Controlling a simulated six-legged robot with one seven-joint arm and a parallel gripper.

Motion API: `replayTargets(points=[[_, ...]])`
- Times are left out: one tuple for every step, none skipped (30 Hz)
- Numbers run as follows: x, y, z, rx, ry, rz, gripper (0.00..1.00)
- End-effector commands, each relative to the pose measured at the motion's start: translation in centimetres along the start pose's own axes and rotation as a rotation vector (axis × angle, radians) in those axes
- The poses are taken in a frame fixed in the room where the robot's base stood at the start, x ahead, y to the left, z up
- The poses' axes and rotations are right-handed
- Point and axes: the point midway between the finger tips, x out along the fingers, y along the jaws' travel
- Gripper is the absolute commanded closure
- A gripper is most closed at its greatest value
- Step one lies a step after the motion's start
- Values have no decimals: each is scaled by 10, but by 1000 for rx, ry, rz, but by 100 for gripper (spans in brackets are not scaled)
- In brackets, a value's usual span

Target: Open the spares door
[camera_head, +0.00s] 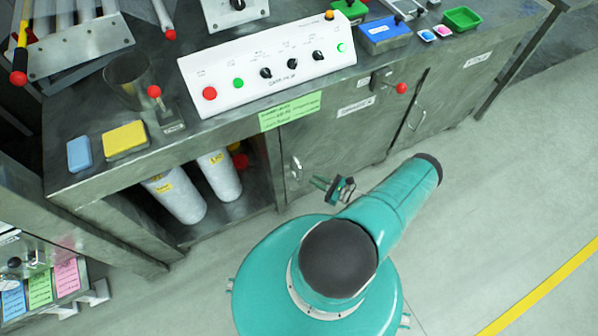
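The cabinet under the steel counter has a grey door with a curved metal handle (297,168) at its left edge. A second door to the right has a longer upright handle (416,113). Small white labels sit near the tops of the fronts, one in the middle (355,106) and one farther right (478,60); their print is too small to read, so I cannot tell which door is the spares door. Both doors look shut. My gripper (319,184) is just right of the nearer handle and apart from it. Its two fingers point left, seem spread, and hold nothing visible.
A red-knobbed lever (401,88) sticks out at the counter's front edge. An open bay at the left holds white cylinders (177,195). A control panel (267,66) and a yellow sponge (125,138) are on the counter. The floor at right is clear.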

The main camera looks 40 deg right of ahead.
Motion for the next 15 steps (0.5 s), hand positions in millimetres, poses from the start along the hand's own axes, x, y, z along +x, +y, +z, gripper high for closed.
replayTargets(points=[[11,1,0,0,-1,3,83],[17,1,0,1,0,3,83],[26,1,0,1,-1,2,83],[32,1,0,1,-2,2,83],[38,2,0,2,-1,3,83],[46,2,0,2,-1,3,83],[51,2,0,2,-2,3,83],[56,2,0,2,-1,2,83],[63,2,0,1,0,2,83],[67,2,0,1,0,2,83],[70,2,0,1,0,1,83],[74,2,0,1,-1,1,83],[77,2,0,0,-1,1,83],[79,2,0,0,0,2,83],[81,2,0,0,0,2,83]])
